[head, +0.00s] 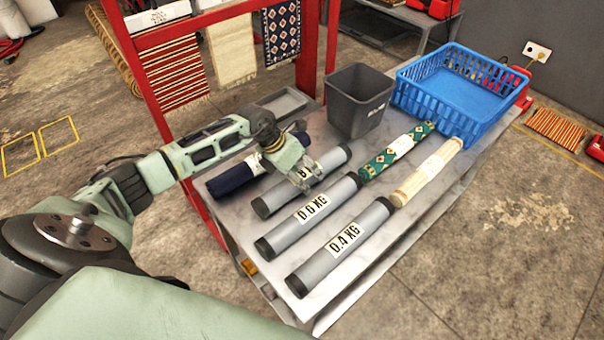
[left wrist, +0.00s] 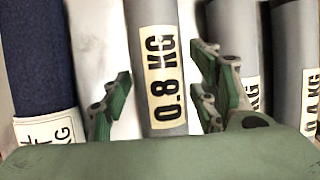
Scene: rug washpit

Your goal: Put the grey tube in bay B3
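Three grey tubes with black end caps lie side by side on the table (head: 322,137). One grey tube (head: 275,201) is partly hidden by my left gripper (head: 307,176); in the left wrist view its label reads 0.8 KG (left wrist: 163,75). The left gripper is open, with one finger on each side of that tube; I cannot tell whether they touch it. The second grey tube (head: 342,191) reads 0.6 KG and the third grey tube (head: 316,262) reads 0.4 KG. No label reading B3 is legible. My right gripper is out of view.
A dark blue roll (head: 234,184) lies beside the 0.8 KG tube. A green patterned roll (head: 385,158) and a cream roll (head: 420,178) lie farther right. A dark bin (head: 357,105) and a blue basket (head: 472,85) stand behind. A red rack (head: 147,90) is at the left.

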